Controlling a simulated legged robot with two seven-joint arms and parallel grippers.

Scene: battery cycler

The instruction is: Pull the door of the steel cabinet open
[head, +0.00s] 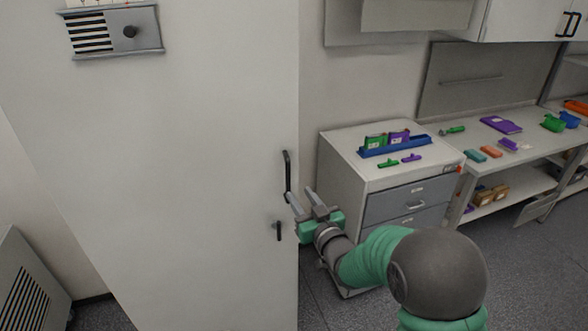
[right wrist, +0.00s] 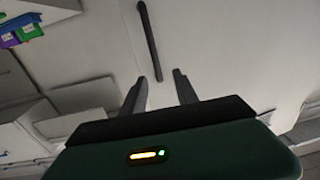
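The tall steel cabinet (head: 180,160) fills the left half of the head view, and its pale door looks shut. A dark vertical bar handle (head: 287,175) is near the door's right edge, with a small dark latch or lock piece (head: 279,231) below it. My right gripper (head: 303,201) is by the handle's lower end. In the right wrist view its two fingers (right wrist: 160,90) are spread with nothing between them. The handle (right wrist: 150,40) lies just beyond the fingertips, roughly in line with the gap. Whether they touch it I cannot tell. My left gripper is not in view.
A white drawer unit (head: 340,182) with a blue tray (head: 395,147) on top stands right of the cabinet. Beyond it is a workbench (head: 470,136) with coloured parts. A vented panel (head: 28,285) stands at lower left. Grey floor (head: 530,270) is open at right.

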